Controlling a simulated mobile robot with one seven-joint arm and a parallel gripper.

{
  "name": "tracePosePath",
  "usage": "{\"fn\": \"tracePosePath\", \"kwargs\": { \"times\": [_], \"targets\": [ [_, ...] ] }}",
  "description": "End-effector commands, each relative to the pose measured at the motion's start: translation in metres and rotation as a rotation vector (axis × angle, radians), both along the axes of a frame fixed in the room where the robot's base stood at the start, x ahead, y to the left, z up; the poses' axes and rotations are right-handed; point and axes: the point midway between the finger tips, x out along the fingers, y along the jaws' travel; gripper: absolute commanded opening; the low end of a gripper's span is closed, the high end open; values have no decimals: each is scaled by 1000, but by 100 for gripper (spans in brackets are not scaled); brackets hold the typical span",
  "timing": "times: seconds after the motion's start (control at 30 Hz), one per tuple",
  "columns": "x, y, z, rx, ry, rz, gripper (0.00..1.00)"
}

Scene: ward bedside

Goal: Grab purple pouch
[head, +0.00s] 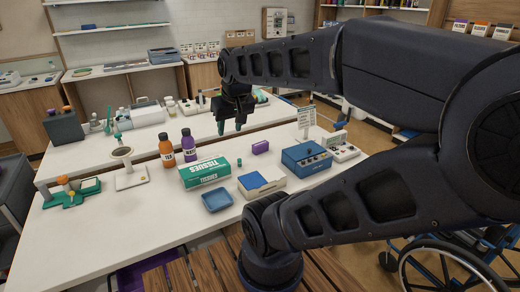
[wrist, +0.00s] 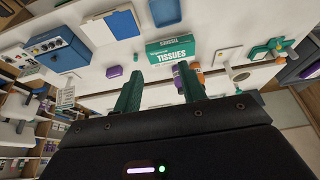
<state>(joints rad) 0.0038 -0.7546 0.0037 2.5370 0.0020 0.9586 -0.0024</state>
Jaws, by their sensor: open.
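The purple pouch (head: 260,147) is a small purple block-like item lying on the white table, right of the green tissue box (head: 205,172). In the wrist view the purple pouch (wrist: 114,71) lies to the left of the left finger's tip, fully visible. My gripper (head: 229,127) hangs above the table, further back and to the left of the pouch in the head view. Its green fingers are apart, with nothing held between them; they also show in the wrist view (wrist: 159,78).
A blue box with knobs (head: 307,158) stands right of the pouch. A blue tray (head: 217,200) and a blue-topped box (head: 261,185) are in front. A small green cylinder (head: 239,162) is near the pouch.

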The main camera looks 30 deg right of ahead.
Motion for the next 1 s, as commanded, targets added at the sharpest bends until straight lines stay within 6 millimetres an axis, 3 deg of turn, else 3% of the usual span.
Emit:
{"fn": "tracePosePath", "kwargs": {
  "times": [0.47, 0.5, 0.6, 1.0],
  "targets": [
    [0, 0, 0, 0, 0, 0, 41],
    [0, 0, 0, 0, 0, 0, 43],
    [0, 0, 0, 0, 0, 0, 63],
    [8, -3, 1, -29, 11, 16, 64]
  ]
}}
